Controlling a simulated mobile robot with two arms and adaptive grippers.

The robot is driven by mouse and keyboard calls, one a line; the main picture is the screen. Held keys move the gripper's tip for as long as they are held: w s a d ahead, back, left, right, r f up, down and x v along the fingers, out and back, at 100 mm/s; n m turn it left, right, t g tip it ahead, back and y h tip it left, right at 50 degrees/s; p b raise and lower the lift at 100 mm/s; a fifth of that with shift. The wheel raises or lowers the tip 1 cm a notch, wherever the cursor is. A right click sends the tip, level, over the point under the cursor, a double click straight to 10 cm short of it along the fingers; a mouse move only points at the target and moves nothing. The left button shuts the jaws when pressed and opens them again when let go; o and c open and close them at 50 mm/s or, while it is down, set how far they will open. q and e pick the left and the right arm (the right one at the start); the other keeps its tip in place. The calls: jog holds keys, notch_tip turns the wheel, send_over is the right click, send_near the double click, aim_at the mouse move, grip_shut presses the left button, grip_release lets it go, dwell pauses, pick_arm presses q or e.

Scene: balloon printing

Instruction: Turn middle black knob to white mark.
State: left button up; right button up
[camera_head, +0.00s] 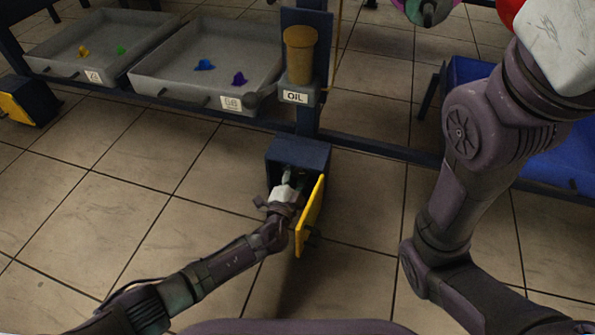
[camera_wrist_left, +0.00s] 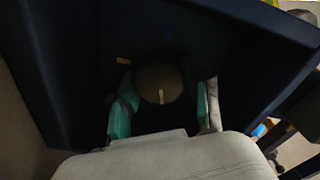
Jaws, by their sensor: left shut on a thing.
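A dark blue box (camera_head: 300,150) stands low at the foot of a post, with its yellow door (camera_head: 310,216) swung open to the right. My left gripper (camera_head: 287,178) reaches into the box. In the left wrist view, a round dark knob (camera_wrist_left: 160,84) with a pale line on its face sits between my two green-padded fingers, which are shut on it. The line points roughly up and down. A small orange mark (camera_wrist_left: 123,61) is up and left of the knob. I cannot make out other knobs. My right gripper's white body (camera_head: 570,45) is at the top right; its fingers are out of frame.
Two grey trays (camera_head: 150,88) with small coloured balloons stand at the back left. An orange-brown cylinder (camera_head: 301,55) stands above an OIL label (camera_head: 295,97). A blue rail (camera_head: 380,148) runs right of the box. The tiled floor in front is clear.

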pick_arm(q)
jog(key=n, duration=0.7)
jog(key=shift+w+a, duration=0.1)
jog(key=n, duration=0.7)
dwell(0.6)
jog(key=o, duration=1.2)
jog(key=shift+f, duration=0.1)
jog(key=shift+c, duration=0.2)
jog(key=v, duration=1.2)
